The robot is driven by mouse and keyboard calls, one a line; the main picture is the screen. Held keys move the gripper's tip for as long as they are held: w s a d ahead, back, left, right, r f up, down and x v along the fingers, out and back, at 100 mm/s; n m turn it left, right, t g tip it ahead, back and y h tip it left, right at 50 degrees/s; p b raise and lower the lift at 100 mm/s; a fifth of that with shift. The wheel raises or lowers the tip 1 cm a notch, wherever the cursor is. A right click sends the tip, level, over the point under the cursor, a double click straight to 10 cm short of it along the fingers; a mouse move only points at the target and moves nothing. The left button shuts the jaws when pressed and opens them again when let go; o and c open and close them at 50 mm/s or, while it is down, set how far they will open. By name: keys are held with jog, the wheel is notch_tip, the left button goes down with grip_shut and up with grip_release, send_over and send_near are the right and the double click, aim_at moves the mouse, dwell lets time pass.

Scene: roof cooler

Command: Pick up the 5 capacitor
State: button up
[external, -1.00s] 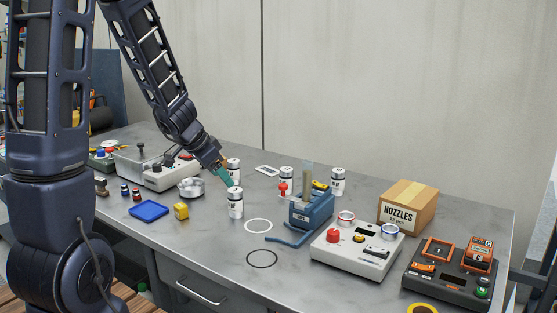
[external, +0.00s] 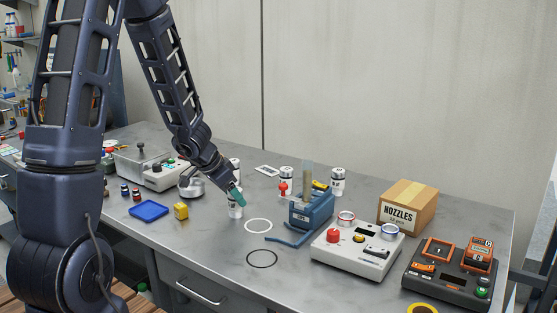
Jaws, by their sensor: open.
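Several white cylindrical capacitors with dark markings stand upright on the grey bench. The nearest capacitor (external: 235,211) is partly covered by my gripper (external: 238,196), whose teal fingers point down at its upper part. My gripper is open; whether the fingers touch or straddle this capacitor cannot be told. A second capacitor (external: 236,164) stands behind my gripper, mostly hidden. Another capacitor (external: 286,173) stands at the back middle, and one more capacitor (external: 338,184) is to its right. The numbers on the labels are too small to read, so which one is the 5 cannot be told.
A blue tool holder (external: 312,211) and a white box with a red knob (external: 350,252) stand to the right.

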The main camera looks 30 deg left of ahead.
jog(key=shift+x, duration=1.85)
jog(key=shift+c, duration=0.3)
jog(key=c, duration=1.1)
